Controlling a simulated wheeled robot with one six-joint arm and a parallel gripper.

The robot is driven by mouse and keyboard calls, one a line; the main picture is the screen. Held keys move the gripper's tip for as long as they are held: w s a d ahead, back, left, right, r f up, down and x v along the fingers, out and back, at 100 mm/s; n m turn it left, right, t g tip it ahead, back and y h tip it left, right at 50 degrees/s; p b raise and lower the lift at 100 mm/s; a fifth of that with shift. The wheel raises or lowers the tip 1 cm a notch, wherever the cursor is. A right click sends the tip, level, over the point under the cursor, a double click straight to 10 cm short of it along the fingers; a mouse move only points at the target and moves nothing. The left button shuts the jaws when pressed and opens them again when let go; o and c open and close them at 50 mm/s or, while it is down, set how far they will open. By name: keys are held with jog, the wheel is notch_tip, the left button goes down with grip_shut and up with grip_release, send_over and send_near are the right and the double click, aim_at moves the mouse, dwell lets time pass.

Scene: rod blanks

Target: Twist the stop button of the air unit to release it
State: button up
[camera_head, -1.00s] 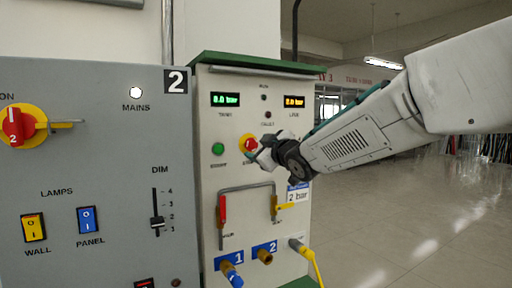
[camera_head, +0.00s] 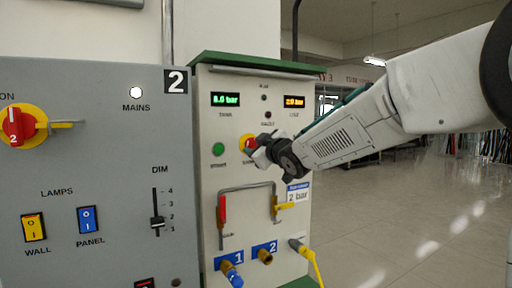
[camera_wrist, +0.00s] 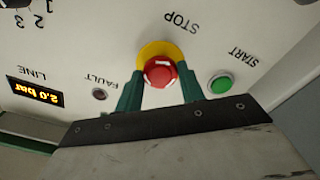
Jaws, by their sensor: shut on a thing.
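The air unit (camera_head: 208,168) is a pale cabinet with a green top. Its red stop button (camera_wrist: 160,71) on a yellow disc (camera_wrist: 158,48) sits between my gripper's two green fingers in the wrist view. In the head view the stop button (camera_head: 248,144) shows only in part, at the left of my gripper (camera_head: 258,150), which covers its right side. My gripper is shut on the button, the fingers on either side of it. The wrist view looks upside down, with "STOP" printed beside the disc.
A green start button (camera_wrist: 221,83) lies close to the right finger in the wrist view, and a dark fault lamp (camera_wrist: 100,94) close to the left. A red-handled valve (camera_head: 222,210) and a yellow-handled valve (camera_head: 284,206) are below. A grey panel (camera_head: 110,170) stands left.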

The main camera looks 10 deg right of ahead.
jog(key=m, duration=0.3)
jog(key=shift+m, duration=0.4)
jog(key=shift+r+m, duration=0.1)
jog(key=shift+m, duration=1.7)
jog(key=o, duration=1)
